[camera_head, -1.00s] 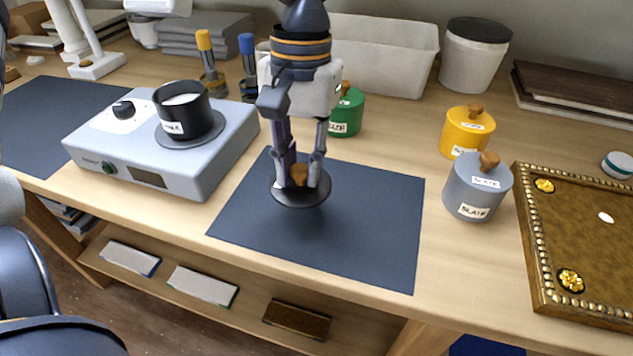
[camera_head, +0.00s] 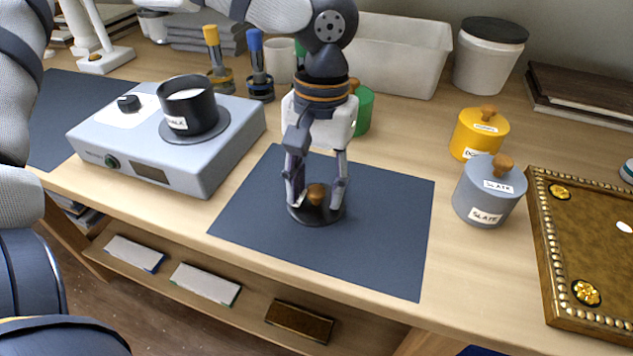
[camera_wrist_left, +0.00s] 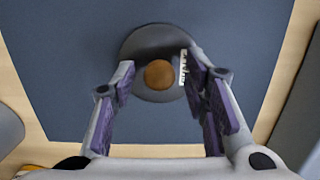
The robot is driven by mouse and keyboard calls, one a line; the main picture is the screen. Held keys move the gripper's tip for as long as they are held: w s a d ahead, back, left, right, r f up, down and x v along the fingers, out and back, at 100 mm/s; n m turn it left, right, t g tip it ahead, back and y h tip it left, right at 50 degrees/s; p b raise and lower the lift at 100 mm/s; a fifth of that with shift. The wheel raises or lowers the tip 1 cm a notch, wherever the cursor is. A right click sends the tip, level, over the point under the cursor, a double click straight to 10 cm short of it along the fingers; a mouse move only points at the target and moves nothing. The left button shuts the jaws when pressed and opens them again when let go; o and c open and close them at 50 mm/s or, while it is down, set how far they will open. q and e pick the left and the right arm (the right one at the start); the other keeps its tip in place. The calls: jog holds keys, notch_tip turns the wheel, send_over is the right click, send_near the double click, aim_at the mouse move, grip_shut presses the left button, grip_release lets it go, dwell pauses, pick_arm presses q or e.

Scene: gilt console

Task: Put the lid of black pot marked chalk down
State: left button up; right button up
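The black lid (camera_head: 300,214) with a brown wooden knob (camera_head: 316,194) lies flat on the dark mat (camera_head: 385,235), as far as I can tell. It also shows in the left wrist view (camera_wrist_left: 150,40), with a white label beside the knob. My left gripper (camera_head: 317,204) is over the lid, its fingers spread either side of the knob, with a gap on both sides. The open black pot (camera_head: 200,110), with a partly readable label and white contents, stands on the hot plate (camera_head: 215,158). My right gripper is not in view.
A grey "SLATE" pot (camera_head: 485,202) and a yellow pot (camera_head: 470,140) stand right of the mat. A green pot (camera_head: 363,110) is behind my gripper. A gilt-edged tray (camera_head: 590,240) lies at the right. The front and right of the mat are clear.

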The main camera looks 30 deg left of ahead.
pick_arm(q)
notch_tip(320, 180, up, 12)
jog(key=w, duration=0.1)
jog(key=shift+w+a+r+p, duration=0.15)
jog(key=shift+w+a+p, duration=0.05)
jog(key=shift+p, duration=0.1)
dwell(0.3)
